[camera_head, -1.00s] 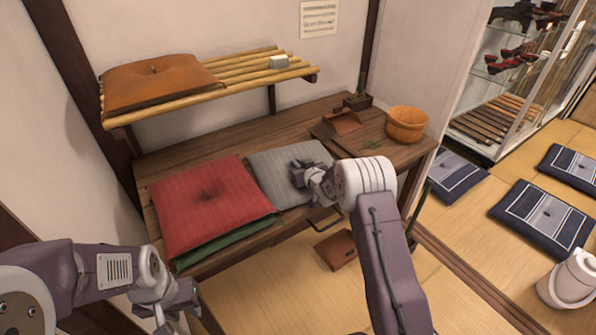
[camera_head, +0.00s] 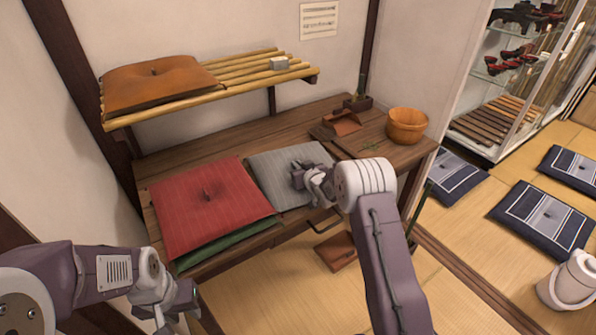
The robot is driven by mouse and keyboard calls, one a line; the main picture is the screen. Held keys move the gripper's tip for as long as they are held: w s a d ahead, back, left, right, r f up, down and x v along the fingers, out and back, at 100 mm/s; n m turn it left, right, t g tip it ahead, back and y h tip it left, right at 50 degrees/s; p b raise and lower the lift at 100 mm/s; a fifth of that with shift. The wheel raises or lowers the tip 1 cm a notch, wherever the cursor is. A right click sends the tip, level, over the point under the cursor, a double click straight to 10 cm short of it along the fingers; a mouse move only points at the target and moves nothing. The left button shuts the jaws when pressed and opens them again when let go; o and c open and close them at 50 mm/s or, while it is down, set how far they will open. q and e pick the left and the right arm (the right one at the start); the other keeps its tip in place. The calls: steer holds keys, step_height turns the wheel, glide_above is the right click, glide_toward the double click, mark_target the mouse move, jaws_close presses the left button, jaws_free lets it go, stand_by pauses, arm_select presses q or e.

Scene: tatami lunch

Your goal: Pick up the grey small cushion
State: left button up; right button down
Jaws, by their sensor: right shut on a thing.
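The grey small cushion (camera_head: 269,172) lies on the wooden table, just right of the red cushion (camera_head: 205,215). My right gripper (camera_head: 298,174) is over its right part, shut on the cushion's fabric; my wrist hides that side. The cushion still looks flat on the tabletop. My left gripper (camera_head: 178,308) is at the lower left, below and in front of the table, away from the cushions. Its fingers are too unclear to tell whether they are open.
A green cushion (camera_head: 225,244) lies under the red one. An orange-brown cushion (camera_head: 157,84) is on the bamboo shelf (camera_head: 235,75) above. A wooden bucket (camera_head: 407,126) and a brown dustpan (camera_head: 342,122) stand at the table's right. A brown item (camera_head: 337,252) is on the floor.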

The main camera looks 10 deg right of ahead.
steer(key=shift+r, duration=0.1)
step_height(320, 180, up, 5)
steer(key=shift+f+p, duration=0.2)
steer(key=shift+p, duration=0.5)
steer(key=w+d+r+p+v, duration=0.1)
steer(key=d+v, duration=0.1)
steer(key=v, duration=1.1)
steer(key=shift+r, duration=0.35)
